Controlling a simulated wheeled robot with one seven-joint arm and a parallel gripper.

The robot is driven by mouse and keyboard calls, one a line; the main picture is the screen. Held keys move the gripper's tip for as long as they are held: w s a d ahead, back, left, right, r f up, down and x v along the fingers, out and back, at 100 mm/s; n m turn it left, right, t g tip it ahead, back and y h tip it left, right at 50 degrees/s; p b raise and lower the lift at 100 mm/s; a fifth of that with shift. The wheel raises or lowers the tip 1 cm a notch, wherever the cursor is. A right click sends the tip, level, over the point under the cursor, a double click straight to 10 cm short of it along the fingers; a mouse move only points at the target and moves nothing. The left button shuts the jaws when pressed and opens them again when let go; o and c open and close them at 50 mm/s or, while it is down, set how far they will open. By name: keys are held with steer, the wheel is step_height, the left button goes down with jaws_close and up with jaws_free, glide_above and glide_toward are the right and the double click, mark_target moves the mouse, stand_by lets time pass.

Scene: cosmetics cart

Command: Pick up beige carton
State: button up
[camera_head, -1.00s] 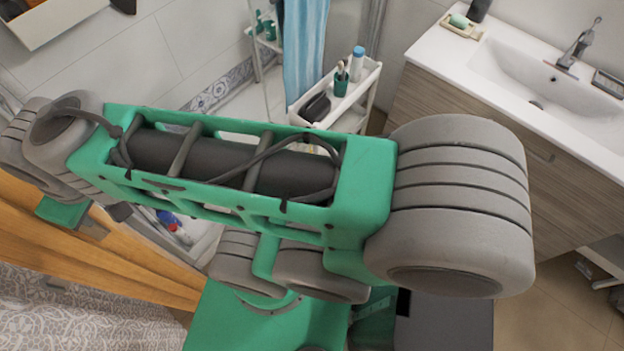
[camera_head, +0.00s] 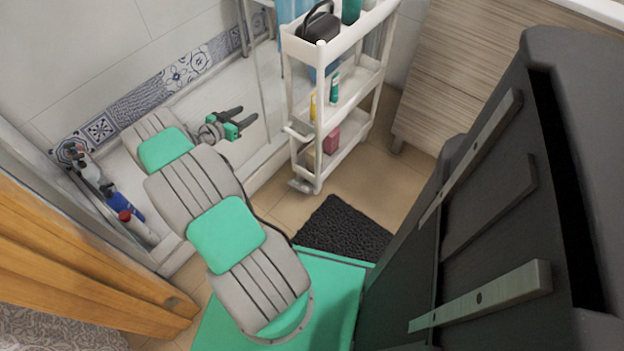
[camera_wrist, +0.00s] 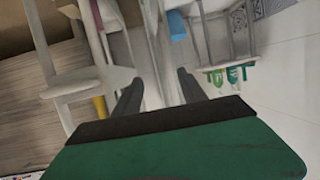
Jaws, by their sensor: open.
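My gripper (camera_head: 248,115) is open and empty, left of the white cart (camera_head: 352,36) in the head view. Its two dark fingers also show in the wrist view (camera_wrist: 160,88), with nothing between them. The cart has an upper tray and lower shelves. A small yellowish-beige thing (camera_head: 311,158) sits on the bottom shelf, partly hidden by the cart's frame; I cannot tell whether it is the beige carton. No other beige carton can be made out.
A pink-red box (camera_head: 331,141) is on the bottom shelf. A yellow bottle (camera_head: 313,107) and a green bottle (camera_head: 334,89) stand on the shelf above. A black bag (camera_head: 319,26) is in the top tray. A dark mat (camera_head: 343,228) lies before the cart.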

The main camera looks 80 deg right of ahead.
steer(key=s+f+m+g+h+b, duration=0.1)
steer(key=s+f+b, duration=0.2)
steer(key=s+f, duration=0.45)
steer(key=s+f+g+h+b, duration=0.1)
steer(key=s+f+b, duration=0.3)
steer(key=f, duration=0.7)
steer(key=g+b, duration=0.1)
glide_toward(310, 155)
steer(key=s+d+f, duration=0.1)
steer(key=d, duration=0.2)
steer(key=shift+h, duration=0.4)
steer(key=b+x, duration=0.4)
steer(key=x, duration=0.4)
steer(key=shift+s+f, duration=0.1)
steer(key=shift+s, duration=0.15)
jaws_close()
